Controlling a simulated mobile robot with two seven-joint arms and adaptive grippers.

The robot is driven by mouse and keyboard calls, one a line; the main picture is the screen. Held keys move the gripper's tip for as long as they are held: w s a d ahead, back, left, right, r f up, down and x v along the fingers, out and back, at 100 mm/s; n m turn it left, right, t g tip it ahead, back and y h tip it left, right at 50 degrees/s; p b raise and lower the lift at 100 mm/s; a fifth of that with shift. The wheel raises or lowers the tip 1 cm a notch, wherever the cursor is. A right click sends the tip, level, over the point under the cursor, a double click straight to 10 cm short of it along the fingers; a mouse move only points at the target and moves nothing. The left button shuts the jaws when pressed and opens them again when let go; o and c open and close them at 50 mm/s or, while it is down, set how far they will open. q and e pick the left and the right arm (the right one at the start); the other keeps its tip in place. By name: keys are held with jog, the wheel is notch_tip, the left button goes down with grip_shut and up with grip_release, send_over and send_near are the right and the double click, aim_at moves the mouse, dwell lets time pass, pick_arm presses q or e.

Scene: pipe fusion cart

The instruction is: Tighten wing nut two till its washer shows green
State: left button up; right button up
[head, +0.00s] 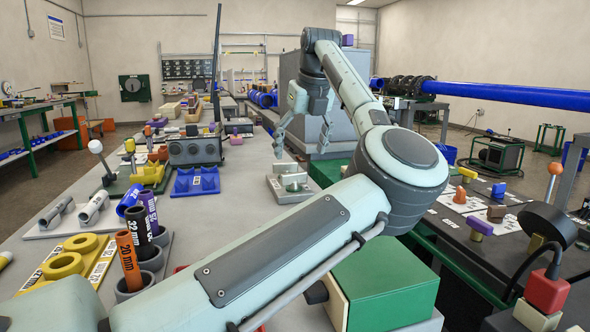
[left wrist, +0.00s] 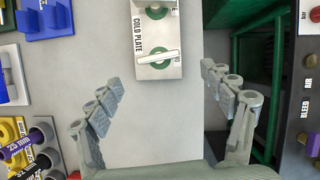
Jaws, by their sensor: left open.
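The white cold plate (head: 275,184) lies on the grey bench below my left gripper (head: 302,148). In the left wrist view, the plate (left wrist: 142,71) is at the top centre, marked "COLD PLATE". A pale wing nut (left wrist: 157,57) sits over a green ring near its front end, its wings lying nearly across the plate. Another fitting with a green ring (left wrist: 157,12) is partly cut off at the top edge. I cannot tell which one is number two. My left gripper (left wrist: 162,80) is open and empty, its fingers apart and short of the wing nut. My right gripper is not in view.
A blue tray (head: 196,182), a grey box (head: 196,151) and upright pipe samples (head: 128,258) stand left of the plate. A green-framed opening (left wrist: 237,50) and a dark control panel (left wrist: 307,95) are to the right. Bare bench lies between plate and pipe samples.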

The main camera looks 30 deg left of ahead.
aim_at(294, 173)
pick_arm(q)
jog(key=x, duration=0.6)
jog(key=shift+a, duration=0.2)
jog(key=shift+a+f, duration=0.15)
jog(key=shift+f, duration=0.3)
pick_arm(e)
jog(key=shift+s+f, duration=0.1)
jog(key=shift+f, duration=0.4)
pick_arm(q)
jog(key=shift+c, duration=0.5)
jog(key=shift+c, duration=1.1)
jog(key=c, duration=0.7)
jog(key=shift+c, duration=0.7)
jog(key=m+t+b, duration=0.1)
jog(key=m, duration=0.1)
jog(key=shift+m, duration=0.3)
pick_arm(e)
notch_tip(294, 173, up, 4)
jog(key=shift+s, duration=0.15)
